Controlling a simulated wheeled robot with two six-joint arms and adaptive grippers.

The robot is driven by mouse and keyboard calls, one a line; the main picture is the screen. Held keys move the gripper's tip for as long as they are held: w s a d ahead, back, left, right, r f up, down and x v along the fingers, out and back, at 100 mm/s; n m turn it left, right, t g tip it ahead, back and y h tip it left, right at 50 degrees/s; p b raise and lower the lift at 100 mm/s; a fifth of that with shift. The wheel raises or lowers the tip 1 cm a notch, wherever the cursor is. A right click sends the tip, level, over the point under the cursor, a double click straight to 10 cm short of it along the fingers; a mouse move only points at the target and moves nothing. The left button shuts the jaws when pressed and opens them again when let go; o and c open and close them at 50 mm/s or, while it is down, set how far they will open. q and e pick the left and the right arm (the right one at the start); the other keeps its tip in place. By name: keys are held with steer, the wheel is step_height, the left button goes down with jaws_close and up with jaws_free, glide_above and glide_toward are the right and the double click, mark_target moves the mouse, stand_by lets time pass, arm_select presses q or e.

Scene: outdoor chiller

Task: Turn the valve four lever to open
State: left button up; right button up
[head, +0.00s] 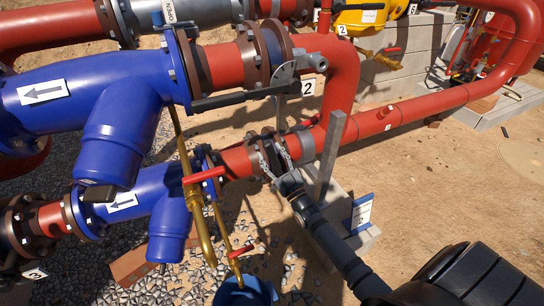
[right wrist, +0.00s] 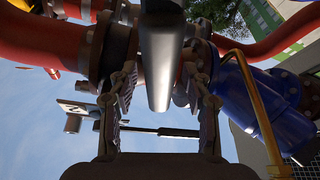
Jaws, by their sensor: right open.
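My right gripper (head: 273,162) reaches up from the lower right to the flanged valve on the lower red pipe. In the right wrist view its two fingers (right wrist: 165,95) are spread apart. A grey lever (right wrist: 160,60) points toward the camera between them; I see no clear contact with either finger. In the head view this lever is largely hidden by my gripper. I cannot read a number four on this valve. Another valve, on the upper pipe, has a long black lever (head: 240,98) tagged 2; a dark handle (right wrist: 180,132) also shows beyond my fingers. My left gripper is not in view.
Blue strainers (head: 105,85) fill the left. A grey post (head: 330,155) stands close right of my gripper. Brass pipes with red handles (head: 203,175) are close on its left. A small sign (head: 362,212) stands lower right. Open sandy ground lies to the right.

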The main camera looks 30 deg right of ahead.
jaws_close()
steer(key=shift+a, duration=0.1)
stand_by(0.4)
steer(key=shift+a+f+n, duration=0.25)
steer(key=shift+a+n, duration=0.2)
steer(key=shift+n, duration=0.05)
arm_select(q)
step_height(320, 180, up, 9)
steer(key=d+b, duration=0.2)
steer(key=b, duration=0.3)
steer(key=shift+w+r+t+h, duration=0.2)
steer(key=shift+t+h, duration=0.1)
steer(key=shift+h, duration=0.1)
arm_select(e)
steer(key=a+f+n+g+y, duration=0.2)
steer(key=a+f+n, duration=0.4)
steer(key=f+n, duration=0.2)
steer(key=a+f+n+g+y, duration=0.2)
steer(key=a+f+n, duration=0.5)
steer(key=f, duration=0.5)
steer(key=shift+w+a+n+g, duration=0.2)
steer(key=shift+w+n+g, duration=0.15)
steer(key=shift+n+g, duration=0.3)
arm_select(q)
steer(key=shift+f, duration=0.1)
